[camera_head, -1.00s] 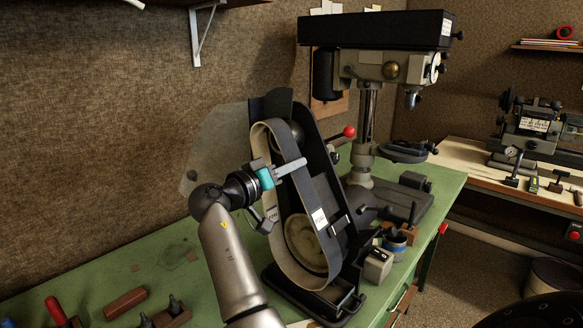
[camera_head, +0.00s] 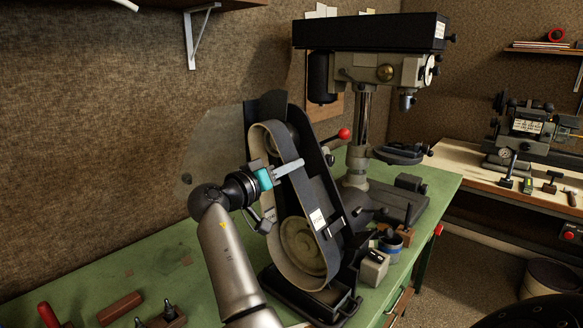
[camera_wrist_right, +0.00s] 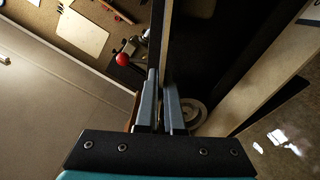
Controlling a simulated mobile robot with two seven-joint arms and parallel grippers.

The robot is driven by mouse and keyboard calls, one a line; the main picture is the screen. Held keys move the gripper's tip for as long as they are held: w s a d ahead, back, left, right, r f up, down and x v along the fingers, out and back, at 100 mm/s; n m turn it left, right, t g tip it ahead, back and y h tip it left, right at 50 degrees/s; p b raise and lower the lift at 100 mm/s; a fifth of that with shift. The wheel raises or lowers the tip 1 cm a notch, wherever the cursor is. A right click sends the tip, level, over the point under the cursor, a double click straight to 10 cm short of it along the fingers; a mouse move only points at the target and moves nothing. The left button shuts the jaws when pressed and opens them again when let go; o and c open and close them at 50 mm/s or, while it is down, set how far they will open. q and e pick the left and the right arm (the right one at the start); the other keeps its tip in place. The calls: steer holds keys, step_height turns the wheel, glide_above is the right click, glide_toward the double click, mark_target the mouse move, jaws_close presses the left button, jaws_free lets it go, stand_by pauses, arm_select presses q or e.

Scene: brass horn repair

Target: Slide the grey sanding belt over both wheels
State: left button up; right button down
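The grey sanding belt (camera_head: 262,225) is a tall loop with a pale edge and a small white label, on the near side of the black belt sander (camera_head: 330,185). In the head view it runs around the pale lower wheel (camera_head: 303,246) and the dark upper wheel (camera_head: 292,131). I cannot tell how far it sits onto either wheel. My right gripper (camera_head: 290,168) reaches across the loop's upper part. In the right wrist view its fingers (camera_wrist_right: 162,100) are close together with a belt strand (camera_wrist_right: 167,40) between them. My left gripper is out of view.
A drill press (camera_head: 372,75) stands behind the sander on the green bench (camera_head: 95,275). A small grey box (camera_head: 374,267) and a cup (camera_head: 391,243) stand to the right. Brown blocks (camera_head: 121,308) lie at front left.

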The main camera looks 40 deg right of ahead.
steer(key=shift+b, duration=0.35)
stand_by(0.6)
steer(key=shift+w+d, duration=0.1)
steer(key=shift+d, duration=1)
steer(key=shift+b, duration=0.7)
stand_by(0.9)
steer(key=shift+d, duration=0.9)
stand_by(0.4)
steer(key=c, duration=1)
jaws_free()
steer(key=shift+o, duration=0.2)
steer(key=a+b, duration=0.1)
steer(key=a, duration=0.6)
steer(key=shift+s, duration=0.25)
